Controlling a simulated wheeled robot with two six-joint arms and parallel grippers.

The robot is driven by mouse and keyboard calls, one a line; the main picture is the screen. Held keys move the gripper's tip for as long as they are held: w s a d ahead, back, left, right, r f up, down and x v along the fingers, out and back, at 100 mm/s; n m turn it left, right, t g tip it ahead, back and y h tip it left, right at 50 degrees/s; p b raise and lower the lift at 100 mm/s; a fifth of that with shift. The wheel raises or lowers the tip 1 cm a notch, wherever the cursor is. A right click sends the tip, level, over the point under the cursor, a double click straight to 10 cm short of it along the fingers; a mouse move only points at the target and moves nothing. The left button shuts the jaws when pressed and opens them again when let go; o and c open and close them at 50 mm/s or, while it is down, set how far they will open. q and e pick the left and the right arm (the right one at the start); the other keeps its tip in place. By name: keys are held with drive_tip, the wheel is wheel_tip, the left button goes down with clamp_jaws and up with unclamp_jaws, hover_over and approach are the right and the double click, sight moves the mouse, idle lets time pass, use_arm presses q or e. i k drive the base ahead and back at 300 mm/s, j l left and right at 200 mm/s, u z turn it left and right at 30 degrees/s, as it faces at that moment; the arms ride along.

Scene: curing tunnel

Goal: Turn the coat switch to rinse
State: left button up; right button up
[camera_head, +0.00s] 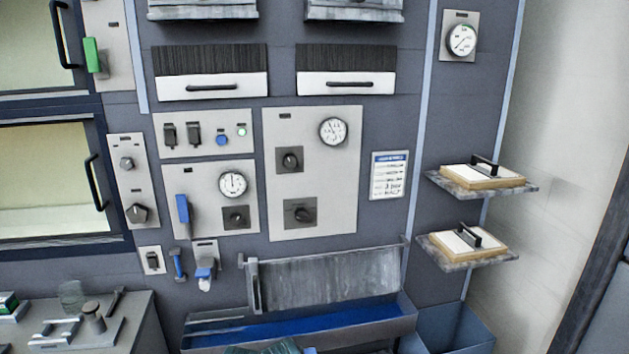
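Several dark rotary switches show on the wall panels, and their labels are too small to read, so I cannot tell which is the coat switch. On the central grey panel (342,193) there is an upper knob (291,160) and a lower, wider knob (300,212), below a round gauge (333,131). The panel to its left has a small knob (237,217), a gauge (232,184) and a blue lever (183,208). A narrow panel farther left has two more knobs, one upper (126,163) and one lower (137,213). Neither of my grippers is in view.
Below the panels, a metal flap (330,280) stands above a blue-lined trough (310,328). Two shelves with handled blocks, upper (482,177) and lower (468,244), jut out at the right. A grey bench (120,330) with fittings is at lower left. The central panel's front looks clear.

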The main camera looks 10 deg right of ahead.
sight(300, 214)
drive_tip(key=i+j, duration=0.4)
drive_tip(key=j+z, duration=0.1)
drive_tip(key=z, duration=1.55)
